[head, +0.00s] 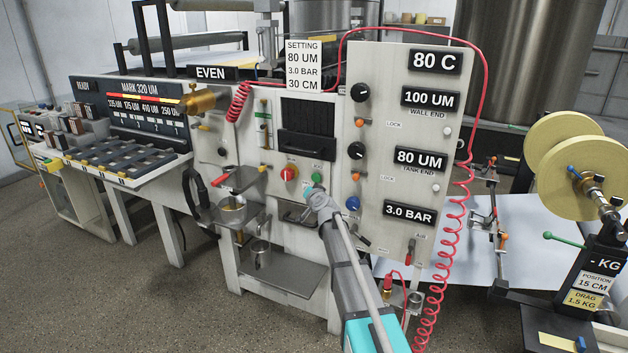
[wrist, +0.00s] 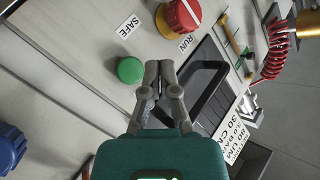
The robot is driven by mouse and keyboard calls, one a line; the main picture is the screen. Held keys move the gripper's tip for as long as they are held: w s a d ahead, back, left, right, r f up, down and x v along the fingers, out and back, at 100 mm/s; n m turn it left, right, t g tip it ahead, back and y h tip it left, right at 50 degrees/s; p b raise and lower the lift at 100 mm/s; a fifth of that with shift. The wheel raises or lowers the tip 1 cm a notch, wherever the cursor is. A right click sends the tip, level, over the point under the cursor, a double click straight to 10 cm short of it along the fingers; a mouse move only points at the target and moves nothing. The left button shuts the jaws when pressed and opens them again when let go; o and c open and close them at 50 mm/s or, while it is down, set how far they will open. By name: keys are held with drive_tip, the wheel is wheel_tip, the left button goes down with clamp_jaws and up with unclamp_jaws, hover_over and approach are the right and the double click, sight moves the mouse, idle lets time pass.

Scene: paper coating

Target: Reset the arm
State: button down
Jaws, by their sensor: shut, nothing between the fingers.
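My gripper (wrist: 159,66) is shut with nothing between its fingertips. In the wrist view the fingertips are close beside a green button (wrist: 130,70) on the pale panel. I cannot tell whether they touch the panel. In the head view my arm reaches up from the bottom, and the gripper (head: 314,192) is at the machine's front, just below the green button (head: 317,177). A red knob (head: 289,173) is to its left; it also shows at the top of the wrist view (wrist: 179,16).
A blue knob (head: 352,203) is close to the right of my gripper. A red coiled hose (head: 461,230) hangs along the display panel's right side. A red-handled lever (head: 221,180) and metal shelf (head: 284,275) stick out at left. The floor (head: 110,290) at front left is clear.

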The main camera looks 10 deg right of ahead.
drive_tip(key=s+a+f+n+g, duration=0.15)
drive_tip(key=s+f+g, duration=0.3)
drive_tip(key=s, duration=0.75)
drive_tip(key=s+f+n+g, duration=0.35)
drive_tip(key=s+f, duration=0.25)
drive_tip(key=s, duration=0.5)
drive_tip(key=s+a+f+n+g, duration=0.1)
drive_tip(key=s+f+g, duration=0.4)
drive_tip(key=s, duration=0.7)
drive_tip(key=s+d+g+h, duration=0.3)
drive_tip(key=s, duration=0.6)
wheel_tip(320, 180, up, 15)
drive_tip(key=p, duration=1.5)
drive_tip(key=shift+w+p, duration=0.3)
